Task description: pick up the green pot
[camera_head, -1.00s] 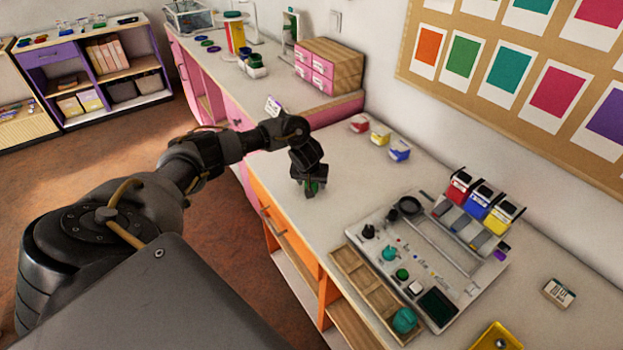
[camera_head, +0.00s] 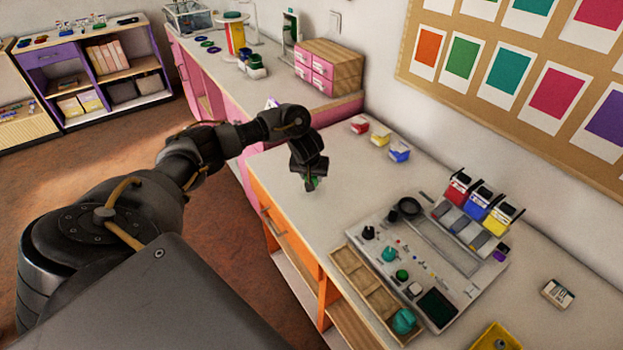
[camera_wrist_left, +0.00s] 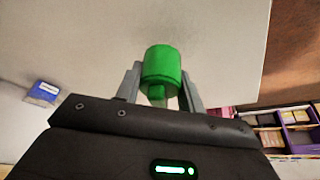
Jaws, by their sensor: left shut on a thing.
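The green pot (camera_wrist_left: 162,66) sits between the two fingers of my left gripper (camera_wrist_left: 161,85) in the left wrist view. The gripper is shut on it. In the head view the left gripper (camera_head: 311,184) is over the near left part of the white worktop (camera_head: 350,180), pointing down, and only a small bit of the green pot (camera_head: 315,182) shows beside its fingers. From these views I cannot tell how far the pot is above the worktop. My right gripper is not in view.
The worktop around the left gripper is clear.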

